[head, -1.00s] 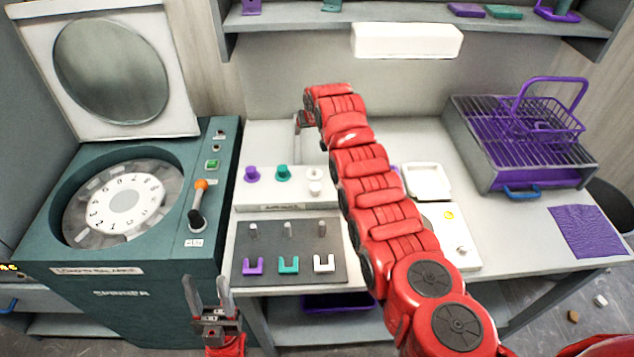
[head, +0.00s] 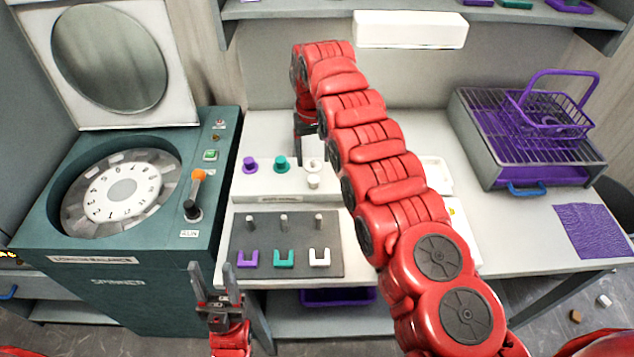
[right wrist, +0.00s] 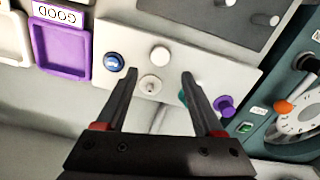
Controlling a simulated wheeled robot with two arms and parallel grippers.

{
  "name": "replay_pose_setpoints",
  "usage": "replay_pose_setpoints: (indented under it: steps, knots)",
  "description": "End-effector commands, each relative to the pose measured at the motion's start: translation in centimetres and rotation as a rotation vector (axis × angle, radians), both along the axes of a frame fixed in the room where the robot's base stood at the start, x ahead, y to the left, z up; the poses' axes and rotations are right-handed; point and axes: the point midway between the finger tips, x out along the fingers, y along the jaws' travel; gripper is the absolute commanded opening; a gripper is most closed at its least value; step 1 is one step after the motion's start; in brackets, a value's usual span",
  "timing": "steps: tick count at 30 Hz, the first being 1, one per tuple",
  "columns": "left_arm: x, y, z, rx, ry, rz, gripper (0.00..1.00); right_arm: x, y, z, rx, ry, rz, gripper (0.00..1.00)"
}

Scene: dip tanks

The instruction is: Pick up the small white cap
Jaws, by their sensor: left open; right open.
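Two small white round pieces are on the pale raised block (head: 265,187): a front one (head: 313,181) and a back one (head: 311,163). In the right wrist view the front one is a plain white disc (right wrist: 160,55); the back one (right wrist: 150,85) has a small nub on top. I cannot tell which is the named cap. My right gripper (right wrist: 160,74) is open and empty, its fingertips either side of these pieces in the picture, apparently above them. In the head view my arm partly hides this area. My left gripper (head: 215,285) is open and empty in front of the bench.
A purple cap (head: 250,165) and a teal cap (head: 281,164) stand left of the white pieces. A blue round piece (right wrist: 114,62) is close beside one right fingertip. A dark plate (head: 240,240) with pegs and U-shaped clips lies in front. The spinner (head: 120,260) stands left.

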Motion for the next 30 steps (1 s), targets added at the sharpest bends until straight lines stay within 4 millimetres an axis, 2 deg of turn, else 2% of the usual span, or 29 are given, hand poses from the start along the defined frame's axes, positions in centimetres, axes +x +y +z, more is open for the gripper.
replay_pose_setpoints:
  steps: [3, 8, 18, 24, 26, 30]
  knots:
    - [0.0, 0.0, 0.2, 0.000, 0.000, 0.000, 0.50, 0.0, 0.2, -2.0, 0.000, -0.001, 0.001, 0.69]
    - [0.0, 0.0, 0.4, 0.000, 0.000, 0.000, 0.50, 0.1, 0.4, -3.1, 0.001, -0.003, 0.001, 0.69]
    - [0.0, 0.0, 1.3, 0.000, 0.000, 0.000, 0.50, -0.4, 1.0, -7.7, -0.001, -0.002, 0.002, 0.69]
    - [0.0, 0.0, 1.2, 0.000, 0.000, 0.000, 0.50, -0.4, 1.0, -7.8, 0.001, -0.004, 0.002, 0.69]
    - [0.0, 0.0, 1.2, 0.000, 0.000, 0.000, 0.50, -0.4, 1.0, -7.8, 0.001, -0.004, 0.002, 0.60]
    - [0.0, 0.0, 1.2, 0.000, 0.000, 0.000, 0.50, -0.4, 1.0, -7.8, 0.001, -0.004, 0.002, 0.35]
